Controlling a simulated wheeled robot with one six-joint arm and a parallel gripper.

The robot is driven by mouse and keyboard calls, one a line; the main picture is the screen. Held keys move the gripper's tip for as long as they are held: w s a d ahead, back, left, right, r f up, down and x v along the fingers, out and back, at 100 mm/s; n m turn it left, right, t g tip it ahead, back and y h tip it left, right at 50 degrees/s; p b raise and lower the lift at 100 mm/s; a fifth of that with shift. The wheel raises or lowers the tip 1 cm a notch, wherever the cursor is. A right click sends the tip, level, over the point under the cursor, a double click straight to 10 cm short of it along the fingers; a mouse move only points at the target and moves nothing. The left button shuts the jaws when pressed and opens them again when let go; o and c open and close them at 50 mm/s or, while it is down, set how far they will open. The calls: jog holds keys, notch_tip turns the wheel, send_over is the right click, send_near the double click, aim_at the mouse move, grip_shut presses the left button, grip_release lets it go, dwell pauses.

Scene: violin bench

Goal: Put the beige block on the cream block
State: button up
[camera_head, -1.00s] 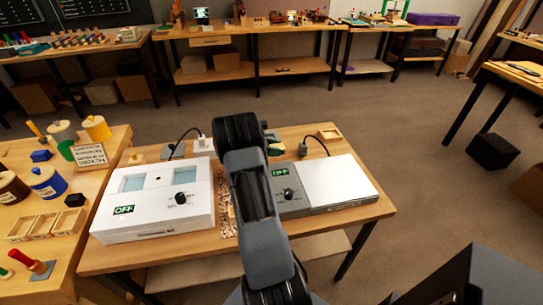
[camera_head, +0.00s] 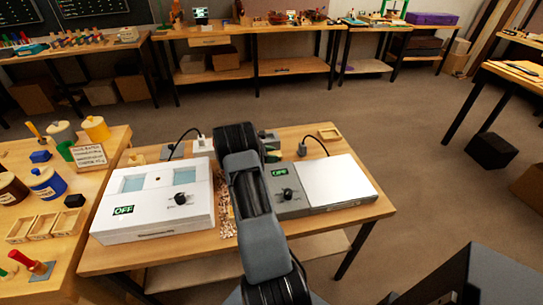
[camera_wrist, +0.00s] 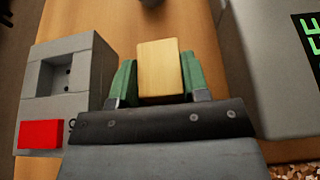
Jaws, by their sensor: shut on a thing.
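The beige block (camera_wrist: 158,68) is between the green-padded fingers of my gripper (camera_wrist: 157,80) in the wrist view. The gripper is shut on it, one finger on each side. Whether the block hangs clear of the wooden table top (camera_wrist: 195,25) is hard to tell from this angle. I cannot make out the cream block for certain in either view.
Left of the gripper is a grey box with a red patch (camera_wrist: 66,90). Right of it is a grey device (camera_wrist: 265,70), with a green display in the head view (camera_head: 288,190). A white box (camera_head: 155,205) and small wooden tray (camera_head: 328,134) share the table.

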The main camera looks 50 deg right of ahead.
jog(key=shift+f, duration=0.2)
jog(key=o, duration=0.9)
jog(key=shift+r, duration=0.1)
